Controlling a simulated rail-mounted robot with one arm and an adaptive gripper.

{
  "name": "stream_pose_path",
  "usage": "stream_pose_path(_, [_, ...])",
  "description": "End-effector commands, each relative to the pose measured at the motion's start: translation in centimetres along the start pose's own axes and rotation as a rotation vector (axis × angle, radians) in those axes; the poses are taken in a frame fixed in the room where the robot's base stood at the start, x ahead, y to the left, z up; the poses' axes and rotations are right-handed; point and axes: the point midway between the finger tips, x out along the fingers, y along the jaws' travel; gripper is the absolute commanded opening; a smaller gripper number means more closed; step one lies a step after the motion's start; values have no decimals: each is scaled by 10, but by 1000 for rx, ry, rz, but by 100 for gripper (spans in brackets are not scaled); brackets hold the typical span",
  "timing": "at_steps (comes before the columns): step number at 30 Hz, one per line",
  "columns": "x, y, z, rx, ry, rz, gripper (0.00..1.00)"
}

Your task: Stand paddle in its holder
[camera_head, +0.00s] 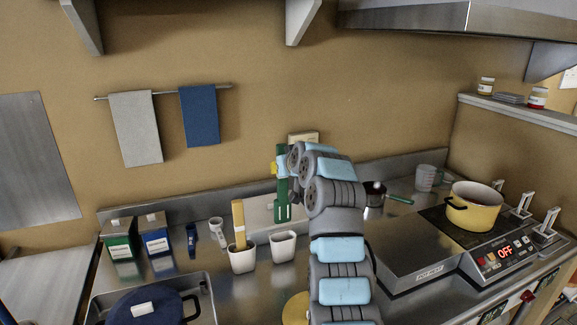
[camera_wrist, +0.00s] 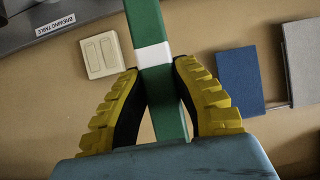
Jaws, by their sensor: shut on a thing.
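A green paddle (camera_head: 282,190) hangs upright from my gripper (camera_head: 279,168), its wider slotted end pointing down. In the wrist view the yellow-padded gripper (camera_wrist: 155,70) is shut on the green paddle (camera_wrist: 146,22), close to a white band on it. One white holder (camera_head: 283,247) stands on the counter below the paddle and looks empty; the paddle's lower end shows above its rim, apart from it. A second white holder (camera_head: 242,259) to the left has a wooden paddle (camera_head: 238,222) standing in it. My arm hides part of the counter to the right.
Left of the holders stand a white cup (camera_head: 218,232), a blue item (camera_head: 192,240) and green and blue boxes (camera_head: 120,240). A blue-lidded pot (camera_head: 146,306) is in front left. A small pan (camera_head: 374,196) and yellow pot (camera_head: 474,207) are at right.

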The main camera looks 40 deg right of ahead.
Motion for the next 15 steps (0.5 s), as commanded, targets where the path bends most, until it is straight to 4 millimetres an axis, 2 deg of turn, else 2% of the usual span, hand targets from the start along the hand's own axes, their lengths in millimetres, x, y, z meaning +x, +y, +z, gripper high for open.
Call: stream_pose_path(15, [14,2,28,1,1,2,0])
